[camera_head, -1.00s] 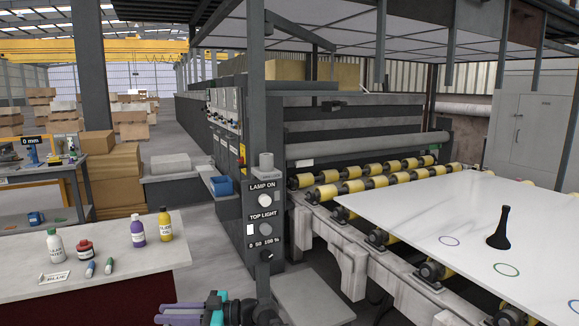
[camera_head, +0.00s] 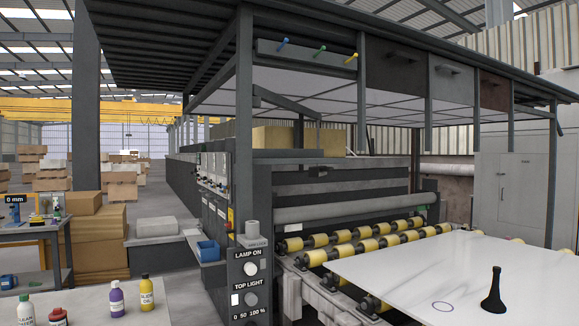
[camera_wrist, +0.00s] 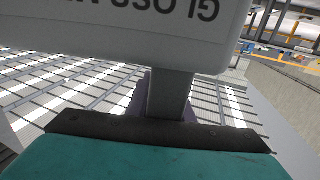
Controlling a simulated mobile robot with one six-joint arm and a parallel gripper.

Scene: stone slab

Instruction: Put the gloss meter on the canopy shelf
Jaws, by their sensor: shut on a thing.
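The gloss meter (camera_wrist: 150,30) shows large at the top of the wrist view as a pale grey body with dark upside-down lettering. A narrow grey part of it runs down between my gripper's jaws (camera_wrist: 165,105). The gripper is shut on it; a teal finger with a dark pad is in front and a purple part shows behind. The gripper and meter are outside the head view. The dark canopy (camera_head: 400,35) stands over the roller line in the head view. I cannot tell which of its surfaces is the shelf.
Blue, green and yellow pegs stick out from a grey canopy rail (camera_head: 300,57), beside hanging panels with handles (camera_head: 395,75). A post (camera_head: 244,120) carries the lamp controls. A white slab (camera_head: 420,275) bears a black flared object (camera_head: 493,292). Bottles (camera_head: 117,298) stand at lower left.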

